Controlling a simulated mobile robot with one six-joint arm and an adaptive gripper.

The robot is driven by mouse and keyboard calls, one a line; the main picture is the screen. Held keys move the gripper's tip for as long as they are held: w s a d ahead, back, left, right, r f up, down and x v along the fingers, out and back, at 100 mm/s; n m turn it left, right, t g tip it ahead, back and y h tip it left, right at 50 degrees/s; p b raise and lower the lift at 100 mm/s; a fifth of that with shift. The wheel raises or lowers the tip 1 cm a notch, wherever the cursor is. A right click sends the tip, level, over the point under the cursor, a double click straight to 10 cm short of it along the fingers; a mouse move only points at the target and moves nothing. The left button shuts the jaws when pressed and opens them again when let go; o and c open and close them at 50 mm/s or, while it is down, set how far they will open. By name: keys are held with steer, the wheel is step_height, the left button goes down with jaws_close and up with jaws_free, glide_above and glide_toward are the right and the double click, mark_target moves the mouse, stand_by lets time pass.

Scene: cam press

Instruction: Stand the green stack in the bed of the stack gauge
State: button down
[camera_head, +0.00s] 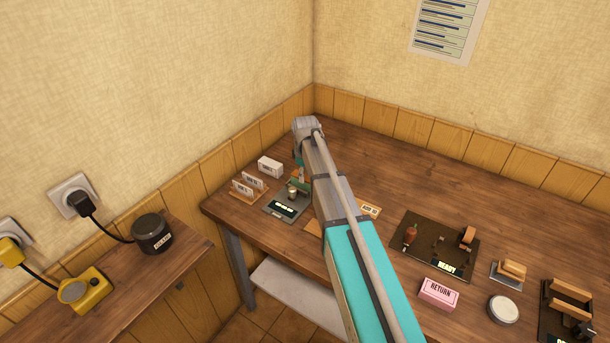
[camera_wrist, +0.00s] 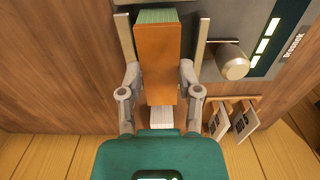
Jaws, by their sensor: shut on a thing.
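The green stack (camera_wrist: 156,15) shows its ribbed green end in the wrist view, beyond a long orange-brown face that appears to belong to the same held piece. My gripper (camera_wrist: 160,76) is shut on this piece, with a finger on each side. In the head view the green stack (camera_head: 303,186) is small and partly hidden by my arm. The stack gauge (camera_head: 272,209) is a dark plate with a lit display and a round knob; it also shows in the wrist view (camera_wrist: 264,65). The held piece is over or beside its back part. Its bed and any contact are hidden.
A card stand (camera_head: 248,190) and a white box (camera_head: 270,166) are close to the gauge. To the right are a dark fixture (camera_head: 417,229), a pink RETURN box (camera_head: 438,293) and a round tin (camera_head: 503,309). The back of the table is clear.

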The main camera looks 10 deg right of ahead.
steer(key=shift+c, duration=1)
jaws_free()
steer(key=shift+o, duration=0.2)
steer(key=shift+o, duration=0.8)
steer(key=shift+r, duration=0.1)
steer(key=shift+r+p, duration=3.4)
steer(key=shift+p, duration=0.15)
steer(key=s+m, duration=0.9)
steer(key=s, duration=1.6)
steer(key=shift+a, duration=0.15)
